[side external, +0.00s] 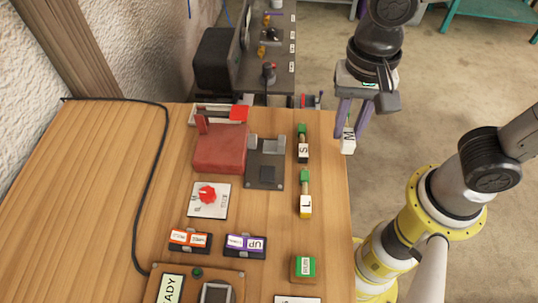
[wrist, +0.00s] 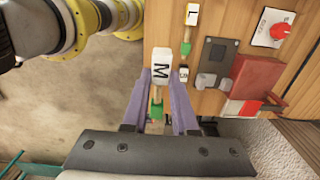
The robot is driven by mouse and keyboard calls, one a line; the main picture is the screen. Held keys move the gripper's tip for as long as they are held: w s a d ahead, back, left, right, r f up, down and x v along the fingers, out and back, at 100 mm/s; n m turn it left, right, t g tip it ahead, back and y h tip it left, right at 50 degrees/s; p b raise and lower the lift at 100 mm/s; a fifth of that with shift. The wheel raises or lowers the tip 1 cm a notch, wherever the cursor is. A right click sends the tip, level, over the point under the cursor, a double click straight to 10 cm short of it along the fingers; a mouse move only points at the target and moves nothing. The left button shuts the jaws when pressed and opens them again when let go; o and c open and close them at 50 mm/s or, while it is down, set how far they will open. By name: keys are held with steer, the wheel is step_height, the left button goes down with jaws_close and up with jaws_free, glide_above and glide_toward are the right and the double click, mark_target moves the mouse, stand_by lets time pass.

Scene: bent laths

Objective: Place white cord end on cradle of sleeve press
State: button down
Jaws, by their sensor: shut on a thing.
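My gripper (side external: 351,127) has two purple fingers shut on a white piece marked M (side external: 348,142), near the table's right edge. In the wrist view the M piece (wrist: 161,72) lies between the fingers, with a tan section and a green tip (wrist: 156,111) towards the gripper. The likely sleeve press is a red block (side external: 220,150) beside a dark grey plate (side external: 266,172) with light grey blocks (side external: 280,145), left of my gripper. The plate also shows in the wrist view (wrist: 214,52). I cannot tell which part is the cradle. No separate white cord is distinguishable.
Similar pieces marked S (side external: 303,151) and L (side external: 305,207) lie right of the plate. A black cable (side external: 151,180) crosses the clearer left side.

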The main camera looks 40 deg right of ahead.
steer(key=w+a+f, duration=0.4)
steer(key=w+a, duration=0.1)
steer(key=w, duration=0.2)
glide_above(268, 166)
steer(key=f, duration=0.5)
steer(key=shift+s+f, duration=0.2)
steer(key=shift+f, duration=0.1)
steer(key=shift+w+f, duration=0.1)
steer(key=shift+f, duration=1.6)
steer(key=shift+f, duration=0.15)
steer(key=c, duration=0.7)
jaws_free()
